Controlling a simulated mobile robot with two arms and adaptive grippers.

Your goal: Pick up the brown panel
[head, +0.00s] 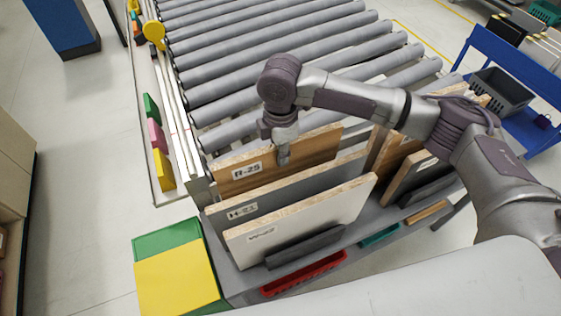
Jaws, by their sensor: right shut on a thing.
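The brown panel (310,151) has a wood-grain face and a white label that seems to read R-25. It stands upright at the back of a row of panels, next to the roller conveyor. My right gripper (284,158) points down at its top edge and is shut on it near the middle. The fingertip on the far side is hidden behind the panel. The lower part of the panel is hidden by a grey panel (290,188) in front. My left gripper is not in view.
A white panel (310,215) stands in front of the grey one. More panels (408,175) stand to the right, under my right arm. The roller conveyor (280,60) fills the space behind. A green and yellow box (177,280) is at the lower left, and a red tray (303,274) at the front.

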